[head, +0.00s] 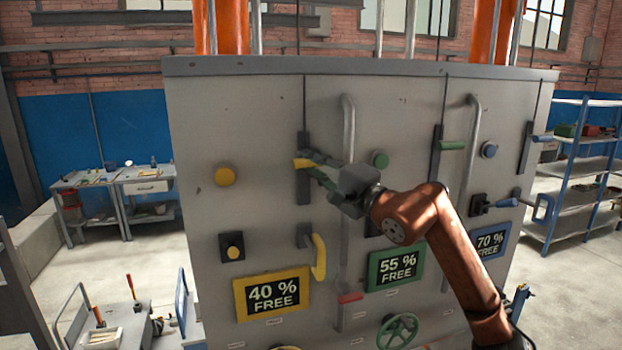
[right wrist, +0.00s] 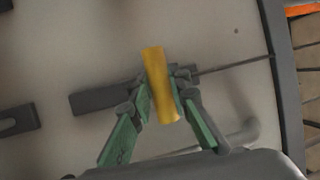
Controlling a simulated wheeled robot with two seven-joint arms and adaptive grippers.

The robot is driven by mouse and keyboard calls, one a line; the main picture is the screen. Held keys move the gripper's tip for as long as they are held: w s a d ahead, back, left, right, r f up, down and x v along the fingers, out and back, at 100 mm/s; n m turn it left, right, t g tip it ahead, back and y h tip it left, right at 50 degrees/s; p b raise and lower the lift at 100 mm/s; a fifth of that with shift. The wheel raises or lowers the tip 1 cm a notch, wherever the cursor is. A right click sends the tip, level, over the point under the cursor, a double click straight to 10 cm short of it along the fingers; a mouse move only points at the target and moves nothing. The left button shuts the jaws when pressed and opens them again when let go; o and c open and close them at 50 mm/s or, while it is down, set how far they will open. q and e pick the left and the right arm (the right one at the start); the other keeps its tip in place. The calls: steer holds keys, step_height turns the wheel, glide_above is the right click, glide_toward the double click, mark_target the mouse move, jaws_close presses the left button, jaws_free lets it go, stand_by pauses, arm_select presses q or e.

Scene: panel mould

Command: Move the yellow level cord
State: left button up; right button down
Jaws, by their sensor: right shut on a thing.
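The yellow level cord ends in a yellow handle (head: 303,163) on a dark vertical slot plate (head: 303,190), with a thin dark cord running up from it to the panel's top edge. My right gripper (head: 312,164) reaches in from the right and is shut on the yellow handle. In the right wrist view the yellow handle (right wrist: 161,85) lies between the green finger pads of my right gripper (right wrist: 162,100), with the dark plate (right wrist: 100,98) behind it. My left gripper is not in view.
The grey panel (head: 255,120) also carries a green handle (head: 453,146) and a blue handle (head: 543,138) on similar plates. A vertical grey bar (head: 348,120) stands right of the yellow handle. A yellow lever (head: 319,257) and a yellow "40 % FREE" sign (head: 271,293) are below.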

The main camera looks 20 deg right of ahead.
steer(key=shift+r, duration=0.9)
steer(key=shift+s+r, duration=0.15)
steer(key=c, duration=2.2)
jaws_free()
steer(key=shift+d, duration=0.1)
steer(key=o, duration=0.4)
steer(key=shift+f, duration=0.2)
steer(key=v, duration=1.2)
